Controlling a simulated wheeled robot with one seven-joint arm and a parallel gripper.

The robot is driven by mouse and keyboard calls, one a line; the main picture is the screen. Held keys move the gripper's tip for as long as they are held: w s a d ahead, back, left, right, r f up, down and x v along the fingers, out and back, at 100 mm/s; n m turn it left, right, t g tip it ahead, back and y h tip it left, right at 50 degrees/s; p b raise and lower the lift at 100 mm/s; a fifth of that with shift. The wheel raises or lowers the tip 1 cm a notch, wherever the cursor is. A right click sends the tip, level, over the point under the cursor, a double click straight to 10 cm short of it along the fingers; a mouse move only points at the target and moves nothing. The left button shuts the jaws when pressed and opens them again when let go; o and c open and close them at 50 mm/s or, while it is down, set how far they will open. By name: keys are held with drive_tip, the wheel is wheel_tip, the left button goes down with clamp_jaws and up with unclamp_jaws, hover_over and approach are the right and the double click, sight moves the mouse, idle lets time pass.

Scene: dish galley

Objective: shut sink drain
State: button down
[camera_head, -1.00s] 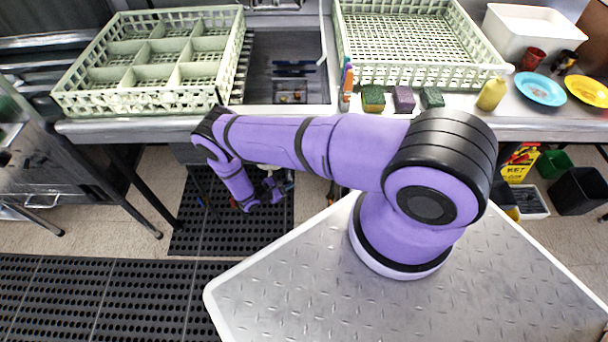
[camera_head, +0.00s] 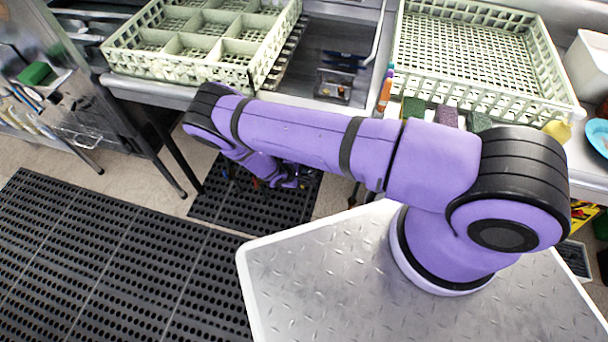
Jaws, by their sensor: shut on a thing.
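The sink basin (camera_head: 312,62) is a dark grey steel well between two pale green racks. Its drain hole is not clearly visible, and the drain handle and pipework below are too small and hidden to make out. My purple arm reaches across the front of the counter and bends down below its edge. My gripper (camera_head: 288,181) is low, under the counter front and above the dark floor mat. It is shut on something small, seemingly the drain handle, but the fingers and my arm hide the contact.
A divided green rack (camera_head: 180,72) stands left of the sink and an open green rack (camera_head: 482,99) stands right. Sponges, including a purple one (camera_head: 446,115), line the counter front. A steel cabinet (camera_head: 75,105) is at left. Black perforated mats (camera_head: 100,265) cover clear floor.

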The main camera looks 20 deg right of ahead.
drive_tip(key=shift+r, duration=0.1)
idle(0.6)
drive_tip(key=c, duration=1.1)
unclamp_jaws()
drive_tip(key=shift+w, duration=0.1)
drive_tip(key=shift+w, duration=0.1)
